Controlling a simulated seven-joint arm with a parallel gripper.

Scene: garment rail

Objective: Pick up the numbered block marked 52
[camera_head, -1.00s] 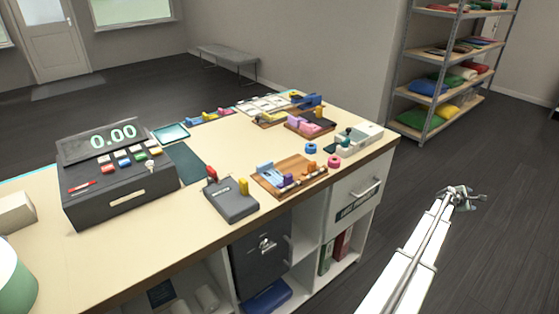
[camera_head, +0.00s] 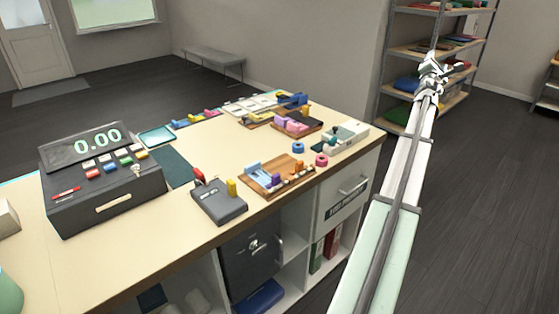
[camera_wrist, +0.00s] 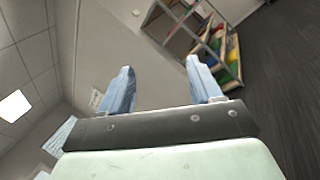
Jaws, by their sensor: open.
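No block with a readable number 52 shows in either view. Small coloured pieces sit on wooden trays on the counter (camera_head: 110,235), too small to read. The nearer tray (camera_head: 290,163) holds light blue, purple and white pieces. The farther tray (camera_head: 312,133) holds pink and dark pieces. My gripper (camera_head: 436,66) is raised at the right, away from the counter and in front of the shelving. In the wrist view my gripper (camera_wrist: 160,88) is open and empty, its two blue fingers apart.
A black cash register (camera_head: 100,190) stands on the counter's left, with a dark grey box (camera_head: 218,203) nearer the middle. Two rings, blue (camera_head: 298,146) and pink (camera_head: 321,160), lie near the right edge. A metal shelf (camera_head: 400,48) stands behind my arm. Floor is clear at right.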

